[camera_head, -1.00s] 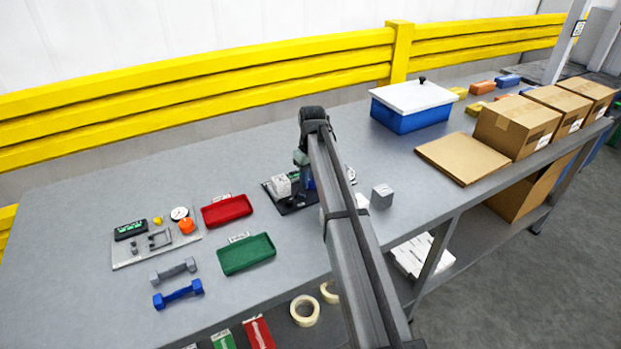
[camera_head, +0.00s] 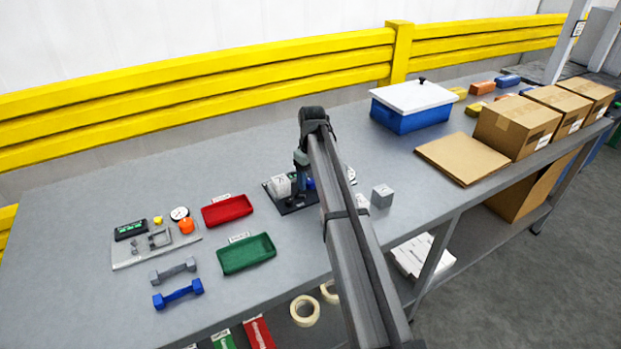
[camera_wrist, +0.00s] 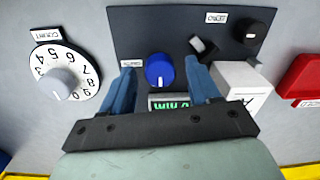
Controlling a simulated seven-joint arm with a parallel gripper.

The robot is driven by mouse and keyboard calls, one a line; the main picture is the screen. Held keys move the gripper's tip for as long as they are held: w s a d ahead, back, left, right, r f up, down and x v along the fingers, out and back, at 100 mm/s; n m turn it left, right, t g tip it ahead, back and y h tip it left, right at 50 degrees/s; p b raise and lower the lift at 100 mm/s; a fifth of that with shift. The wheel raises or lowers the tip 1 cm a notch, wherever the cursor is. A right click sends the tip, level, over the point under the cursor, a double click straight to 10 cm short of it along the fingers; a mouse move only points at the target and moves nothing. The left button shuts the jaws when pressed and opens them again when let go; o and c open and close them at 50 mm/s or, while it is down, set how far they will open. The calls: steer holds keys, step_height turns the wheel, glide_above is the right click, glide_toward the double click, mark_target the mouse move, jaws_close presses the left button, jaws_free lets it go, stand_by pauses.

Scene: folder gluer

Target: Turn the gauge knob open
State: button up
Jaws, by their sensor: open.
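The blue knob (camera_wrist: 159,70) sits on a dark panel (camera_wrist: 150,22) in the wrist view, with a small label, too small to read, at its left. A white pointer mark on it points down in the picture. My gripper (camera_wrist: 161,67) is open, with one blue finger on each side of the knob and visible gaps to it. I cannot tell how far the tips are above the panel. A green-lit display (camera_wrist: 170,103) is partly hidden by my gripper. In the head view my arm's end is over the panel (camera_head: 296,208), hiding much of it.
A black knob (camera_wrist: 249,32) labelled ZERO and a small dark switch (camera_wrist: 203,46) are on the same panel. A white block (camera_wrist: 240,78) stands close to the right finger. A white numbered dial (camera_wrist: 62,82) is at left, a red tray (camera_wrist: 302,78) at right.

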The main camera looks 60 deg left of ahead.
mark_target(312, 181)
steer(key=shift+r, duration=0.1)
step_height(312, 181, up, 14)
steer(key=shift+w+f, duration=0.15)
steer(key=shift+f, duration=0.05)
stand_by(0.5)
stand_by(0.4)
